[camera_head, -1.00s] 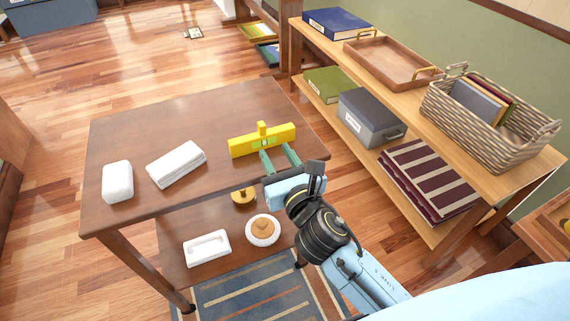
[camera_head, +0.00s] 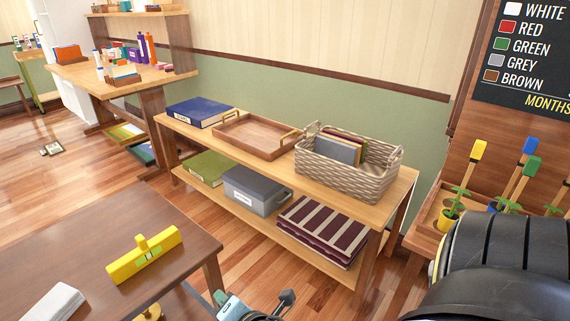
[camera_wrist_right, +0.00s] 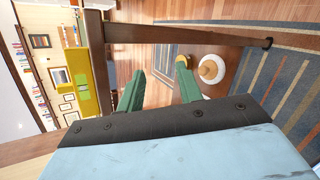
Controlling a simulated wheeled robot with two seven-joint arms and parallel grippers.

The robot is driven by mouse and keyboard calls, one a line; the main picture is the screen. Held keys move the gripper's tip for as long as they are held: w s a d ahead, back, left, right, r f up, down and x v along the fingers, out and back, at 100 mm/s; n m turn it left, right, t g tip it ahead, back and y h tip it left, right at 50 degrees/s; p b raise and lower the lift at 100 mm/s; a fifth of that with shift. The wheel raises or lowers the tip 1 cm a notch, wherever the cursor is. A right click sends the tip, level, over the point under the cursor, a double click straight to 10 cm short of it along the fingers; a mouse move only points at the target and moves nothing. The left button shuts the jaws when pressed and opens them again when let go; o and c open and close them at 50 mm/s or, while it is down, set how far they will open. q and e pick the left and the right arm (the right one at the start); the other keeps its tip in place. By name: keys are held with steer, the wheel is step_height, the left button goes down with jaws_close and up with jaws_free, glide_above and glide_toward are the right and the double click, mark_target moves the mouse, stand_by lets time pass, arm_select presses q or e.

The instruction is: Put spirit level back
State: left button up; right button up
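The yellow spirit level (camera_head: 145,257), with a green patch and a raised knob on top, rests on the brown table (camera_head: 75,235) near its right end. In the right wrist view the spirit level (camera_wrist_right: 77,82) shows at the left, outside the fingers. My right gripper (camera_wrist_right: 158,88) has its two green fingers apart, with nothing between them. In the head view only a small part of the right gripper (camera_head: 222,298) shows at the bottom edge, beside the table's right side. My left gripper is not in view.
A two-tier wooden shelf (camera_head: 385,187) holds a wooden tray (camera_head: 255,141), a wicker basket (camera_head: 345,180), a blue binder (camera_head: 198,112), a grey box (camera_head: 257,190) and striped cloth (camera_head: 318,232).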

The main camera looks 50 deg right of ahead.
steer(key=s+d+f+m+g+y, duration=0.2)
steer(key=s+f+m+g, duration=0.7)
steer(key=m, duration=0.9)
steer(key=s+f, duration=0.3)
steer(key=s, duration=0.2)
steer(key=shift+m, duration=0.3)
